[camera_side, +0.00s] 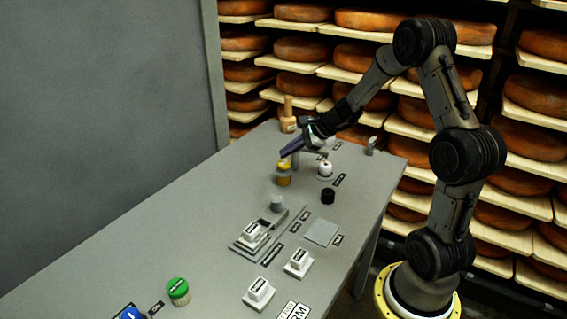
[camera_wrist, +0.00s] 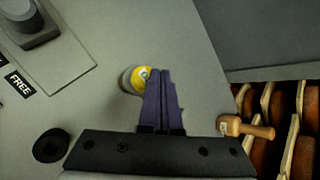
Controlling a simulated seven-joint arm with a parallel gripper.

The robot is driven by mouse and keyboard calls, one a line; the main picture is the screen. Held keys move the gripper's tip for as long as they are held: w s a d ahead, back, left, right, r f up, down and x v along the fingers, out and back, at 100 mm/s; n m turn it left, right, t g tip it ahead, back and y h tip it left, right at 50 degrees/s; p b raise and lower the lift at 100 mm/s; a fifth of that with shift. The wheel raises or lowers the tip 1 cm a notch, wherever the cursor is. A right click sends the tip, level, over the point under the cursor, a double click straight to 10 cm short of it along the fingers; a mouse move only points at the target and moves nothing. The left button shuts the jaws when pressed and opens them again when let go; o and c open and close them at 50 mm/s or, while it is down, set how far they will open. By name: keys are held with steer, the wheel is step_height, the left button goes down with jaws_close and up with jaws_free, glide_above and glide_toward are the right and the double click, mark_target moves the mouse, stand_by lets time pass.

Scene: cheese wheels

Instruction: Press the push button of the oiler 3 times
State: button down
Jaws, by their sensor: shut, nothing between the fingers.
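My gripper (camera_side: 285,154) is shut, its two purple fingers together and empty, tilted down toward the table. The fingers also show in the wrist view (camera_wrist: 159,72). A small round yellow-topped item (camera_side: 284,176), which looks like the oiler, stands just below the fingertips. In the wrist view the yellow item (camera_wrist: 134,79) lies beside the left edge of the fingertips, partly hidden by them. Its top carries a small label, too small to read. I cannot tell whether the fingertips touch it.
A white-topped item (camera_side: 325,169) and a black cylinder (camera_side: 328,196) stand nearby. A wooden-handled tool (camera_side: 288,118) stands behind. White blocks (camera_side: 299,261) and a green knob (camera_side: 178,290) are nearer the front. The grey table (camera_side: 150,240) is bare at left; cheese shelves stand behind.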

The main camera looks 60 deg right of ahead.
mark_target(288, 163)
steer(key=shift+f, duration=0.25)
steer(key=shift+f, duration=0.2)
steer(key=shift+f, duration=0.9)
stand_by(1.3)
steer(key=shift+r, duration=1.35)
steer(key=shift+r, duration=2.5)
stand_by(0.3)
steer(key=shift+r, duration=1.9)
